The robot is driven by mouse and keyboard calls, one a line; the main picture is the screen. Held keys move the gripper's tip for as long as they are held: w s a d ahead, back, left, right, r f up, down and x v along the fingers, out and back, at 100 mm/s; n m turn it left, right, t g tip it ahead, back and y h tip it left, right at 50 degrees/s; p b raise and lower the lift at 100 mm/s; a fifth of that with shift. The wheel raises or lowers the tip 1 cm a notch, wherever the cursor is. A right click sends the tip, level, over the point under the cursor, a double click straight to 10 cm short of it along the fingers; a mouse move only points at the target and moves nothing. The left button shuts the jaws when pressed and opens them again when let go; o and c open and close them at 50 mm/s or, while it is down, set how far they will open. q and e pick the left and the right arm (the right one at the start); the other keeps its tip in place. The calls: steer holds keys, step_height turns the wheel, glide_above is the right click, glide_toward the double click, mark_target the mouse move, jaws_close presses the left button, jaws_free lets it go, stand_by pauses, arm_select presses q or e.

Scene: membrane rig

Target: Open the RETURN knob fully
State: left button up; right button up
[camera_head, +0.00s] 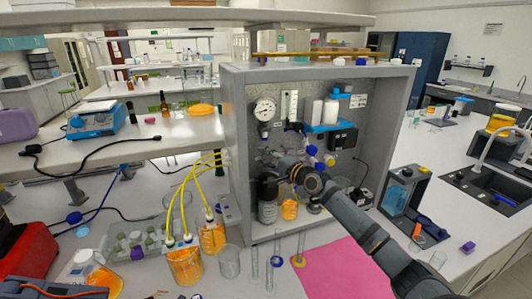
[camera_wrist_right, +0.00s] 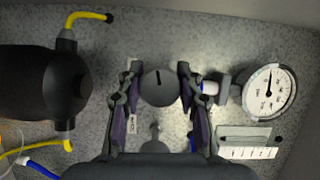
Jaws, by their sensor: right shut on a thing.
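A round grey knob (camera_wrist_right: 159,87) with a dark pointer line sits on the speckled panel of the rig. The line stands about upright in the right wrist view. My right gripper (camera_wrist_right: 158,80) has one finger on each side of the knob and is closed on it. A small label (camera_wrist_right: 132,124) beside it is too blurred to read, so I cannot confirm that it says RETURN. In the head view, my right gripper (camera_head: 284,157) reaches into the grey cabinet (camera_head: 236,150) and hides the knob.
A round pressure gauge (camera_wrist_right: 269,92) is close to the knob; it also shows in the head view (camera_head: 265,109). A dark cylinder (camera_wrist_right: 45,82) juts from the panel on the other side. Yellow tubes (camera_head: 185,195) run to orange beakers beside the cabinet. Glass cylinders stand in front.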

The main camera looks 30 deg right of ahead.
steer(key=n+g+p, duration=0.1)
steer(key=n+p, duration=0.2)
steer(key=p, duration=0.1)
steer(key=shift+r+n+g+h, duration=0.15)
steer(key=shift+n+g+h, duration=0.25)
steer(key=n+g+h+p, duration=0.1)
steer(key=n+p, duration=0.1)
steer(key=shift+n+p, duration=0.4)
steer(key=shift+f+n+g+h+p, duration=0.3)
steer(key=shift+n+h+p, duration=0.3)
steer(key=shift+n, duration=0.4)
steer(key=shift+d+f+n+g+h, duration=0.15)
steer(key=shift+n+g+h, duration=0.25)
steer(key=shift+n+h, duration=0.85)
steer(key=shift+s+n, duration=0.1)
steer(key=shift+n, duration=0.25)
steer(key=o, duration=1.2)
steer(key=v, duration=0.7)
steer(key=shift+s+r, duration=0.2)
